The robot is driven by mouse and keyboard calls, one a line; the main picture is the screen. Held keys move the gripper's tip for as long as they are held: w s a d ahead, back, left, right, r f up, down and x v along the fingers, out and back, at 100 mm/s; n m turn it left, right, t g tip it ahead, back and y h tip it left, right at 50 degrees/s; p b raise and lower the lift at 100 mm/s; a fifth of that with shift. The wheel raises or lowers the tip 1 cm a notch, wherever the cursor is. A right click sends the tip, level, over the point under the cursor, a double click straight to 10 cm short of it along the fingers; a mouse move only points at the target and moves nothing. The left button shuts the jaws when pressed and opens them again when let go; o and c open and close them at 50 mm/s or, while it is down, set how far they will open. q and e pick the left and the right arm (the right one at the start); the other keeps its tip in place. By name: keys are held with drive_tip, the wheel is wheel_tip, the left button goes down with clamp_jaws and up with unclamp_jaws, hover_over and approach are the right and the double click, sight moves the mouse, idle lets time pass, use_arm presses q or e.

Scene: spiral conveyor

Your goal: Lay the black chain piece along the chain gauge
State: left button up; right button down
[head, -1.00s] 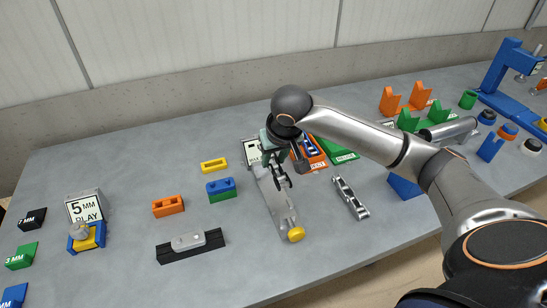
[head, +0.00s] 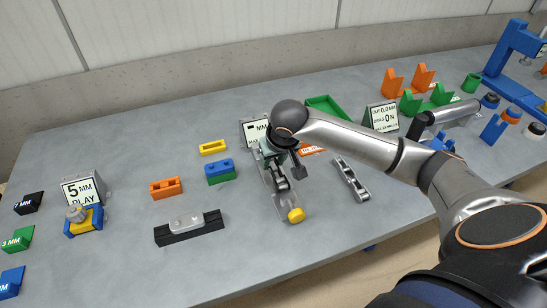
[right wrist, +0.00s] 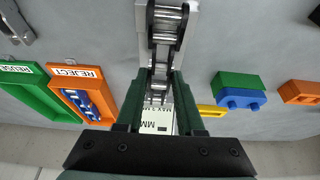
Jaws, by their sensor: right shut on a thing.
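The black chain piece (right wrist: 163,40) has dark side plates and shiny rollers. My right gripper (right wrist: 163,78) is shut on it near one end. In the right wrist view the chain runs away from the fingers over the chain gauge (right wrist: 142,12), roughly in line with it. I cannot tell whether it touches the gauge's surface. In the head view the gauge is a long pale metal plate with a yellow knob (head: 296,215) at its near end and a sign (head: 256,131) at its far end. My right gripper (head: 281,184) covers its middle there. My left gripper is out of view.
A silver chain piece (head: 351,179) lies right of the gauge. An orange REJECT tray (right wrist: 74,72) holding a blue piece and a green REUSE tray (right wrist: 22,82) stand near. A black block (head: 189,232) and small coloured blocks (head: 220,171) lie left.

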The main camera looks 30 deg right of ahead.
drive_tip(key=shift+f, duration=0.65)
idle(0.5)
drive_tip(key=shift+c, duration=2.2)
unclamp_jaws()
drive_tip(key=shift+f, duration=0.1)
drive_tip(key=v, duration=1.2)
drive_tip(key=shift+s+r+p, duration=0.2)
drive_tip(key=shift+r+p, duration=0.05)
drive_tip(key=shift+p, duration=0.1)
drive_tip(key=shift+a, duration=0.1)
